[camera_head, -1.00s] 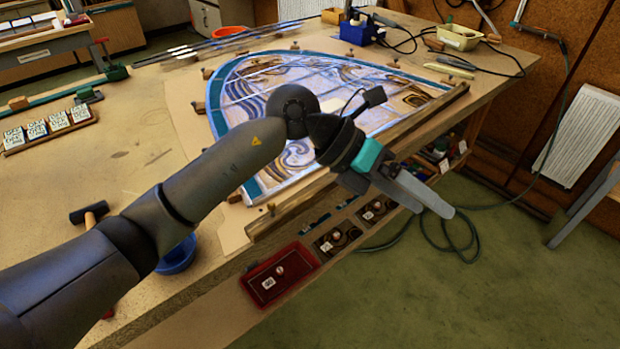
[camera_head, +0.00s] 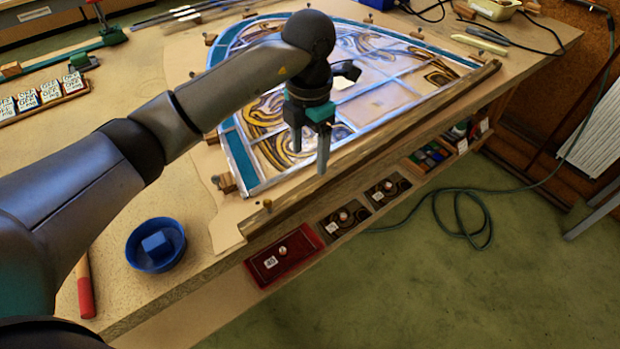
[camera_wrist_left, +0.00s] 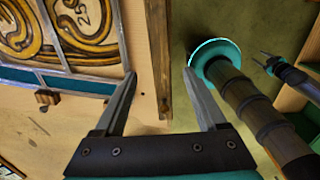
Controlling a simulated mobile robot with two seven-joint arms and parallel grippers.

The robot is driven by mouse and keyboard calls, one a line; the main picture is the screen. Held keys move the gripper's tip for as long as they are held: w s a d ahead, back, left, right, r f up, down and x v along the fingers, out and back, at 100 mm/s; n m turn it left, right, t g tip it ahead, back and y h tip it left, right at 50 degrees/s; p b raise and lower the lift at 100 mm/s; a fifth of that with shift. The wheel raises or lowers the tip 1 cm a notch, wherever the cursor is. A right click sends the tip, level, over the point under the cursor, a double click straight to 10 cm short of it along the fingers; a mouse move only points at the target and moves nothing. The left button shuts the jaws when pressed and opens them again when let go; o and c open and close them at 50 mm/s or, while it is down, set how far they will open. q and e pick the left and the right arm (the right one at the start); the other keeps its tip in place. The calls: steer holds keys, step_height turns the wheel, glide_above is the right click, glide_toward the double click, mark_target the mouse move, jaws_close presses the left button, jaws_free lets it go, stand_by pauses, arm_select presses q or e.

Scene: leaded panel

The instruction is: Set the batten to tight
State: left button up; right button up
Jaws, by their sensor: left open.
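The batten (camera_head: 390,138) is a long wooden strip along the front edge of the leaded panel (camera_head: 375,103). My left gripper (camera_head: 309,162) is open and empty, pointing down over the panel's front edge near the batten's left part. In the left wrist view, the batten (camera_wrist_left: 157,50) runs between the spread fingers of the left gripper (camera_wrist_left: 160,72); they do not hold it. I cannot tell the height above it. At the upper right of that view is a dark forked end, probably my right gripper (camera_wrist_left: 268,62), too small to judge.
Wooden blocks, one of them here (camera_head: 225,183), stand around the panel. A blue bowl (camera_head: 156,245) and a red-handled tool (camera_head: 86,290) lie at the left. A red tray (camera_head: 284,255) is on the shelf below the table edge.

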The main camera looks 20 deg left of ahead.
mark_target(309, 185)
arm_select(q)
step_height(309, 185, down, 9)
steer(key=shift+r, duration=0.1)
stand_by(0.3)
jaws_close()
stand_by(0.5)
stand_by(0.8)
